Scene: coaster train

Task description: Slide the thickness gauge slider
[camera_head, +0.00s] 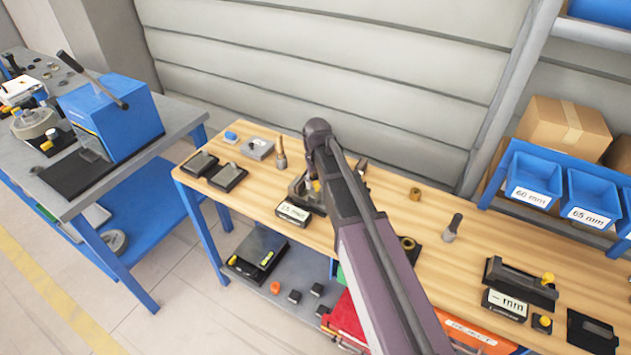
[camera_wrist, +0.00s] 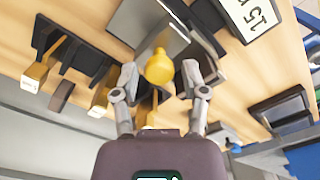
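A dark gauge with a white display reading 15 mm (camera_head: 293,211) stands on the wooden bench, partly hidden behind my arm. Its display also shows in the wrist view (camera_wrist: 250,14). A yellow slider knob (camera_wrist: 159,68) on it shows near the middle of the wrist view, and a bit of yellow shows in the head view (camera_head: 316,186). My gripper (camera_wrist: 158,75) is open, with one finger on each side of the knob. I see a gap at the left finger; whether the right finger touches is unclear. In the head view the fingers are mostly hidden by my arm.
A second device with a display showing a dash and mm (camera_head: 505,304) and a yellow knob stands at the right. Two dark trays (camera_head: 228,177), a grey block (camera_head: 257,148) and a wooden-handled tool (camera_head: 281,154) are left of my gripper. Blue bins (camera_head: 535,180) stand behind right.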

